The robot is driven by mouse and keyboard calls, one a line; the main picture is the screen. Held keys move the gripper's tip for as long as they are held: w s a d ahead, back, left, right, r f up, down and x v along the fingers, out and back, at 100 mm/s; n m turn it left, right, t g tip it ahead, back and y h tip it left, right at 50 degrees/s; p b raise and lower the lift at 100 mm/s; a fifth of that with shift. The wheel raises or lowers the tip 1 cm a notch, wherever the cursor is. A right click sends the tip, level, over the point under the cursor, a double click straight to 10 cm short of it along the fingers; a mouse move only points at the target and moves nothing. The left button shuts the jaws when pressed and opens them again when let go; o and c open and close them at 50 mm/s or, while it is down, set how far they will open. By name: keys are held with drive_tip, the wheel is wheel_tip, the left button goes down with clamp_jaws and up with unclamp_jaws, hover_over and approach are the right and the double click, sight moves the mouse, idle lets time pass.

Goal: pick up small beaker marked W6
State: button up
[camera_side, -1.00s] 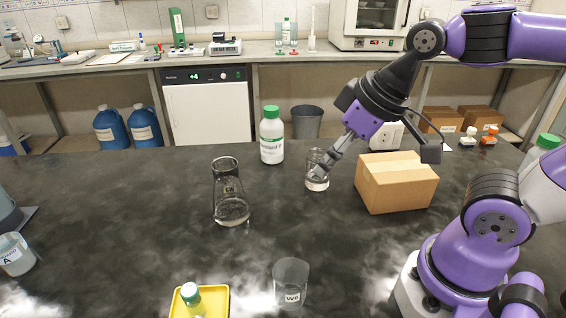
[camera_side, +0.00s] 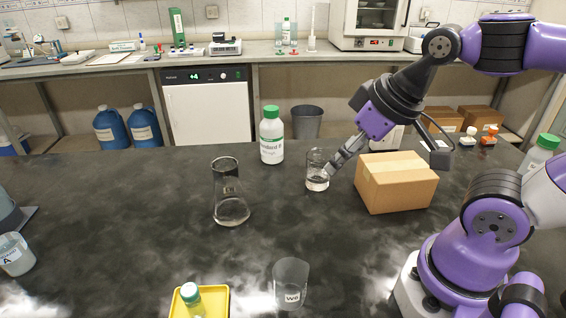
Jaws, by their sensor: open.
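A small clear beaker (camera_side: 291,283) with a white label that looks like W6 stands upright at the front centre of the dark bench. Another small clear beaker (camera_side: 317,172) with some clear liquid at its bottom stands farther back, left of the cardboard box. My gripper (camera_side: 338,164) is open and comes down at a slant from the upper right. Its fingertips are at the right side of this rear beaker; I cannot tell whether they touch it. The front beaker is well away from my gripper.
A cardboard box (camera_side: 396,182) is close to the right of my gripper. A bottle with a green cap (camera_side: 271,138) stands behind the rear beaker. A conical flask (camera_side: 230,192) stands left. A yellow tray (camera_side: 222,303) with a small bottle is at the front.

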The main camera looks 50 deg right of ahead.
drive_tip(key=o, duration=0.6)
drive_tip(key=shift+a, duration=0.1)
drive_tip(key=n+g, duration=0.4)
drive_tip(key=g, duration=0.1)
hover_over(290, 283)
drive_tip(key=s+a, duration=0.1)
drive_tip(key=a, duration=0.1)
wheel_tip(290, 283, down, 6)
drive_tip(key=shift+g, duration=0.3)
drive_tip(key=f, duration=0.4)
drive_tip(key=shift+s+f, duration=0.2)
drive_tip(key=shift+d+f, duration=0.15)
drive_tip(key=shift+f, duration=2.65)
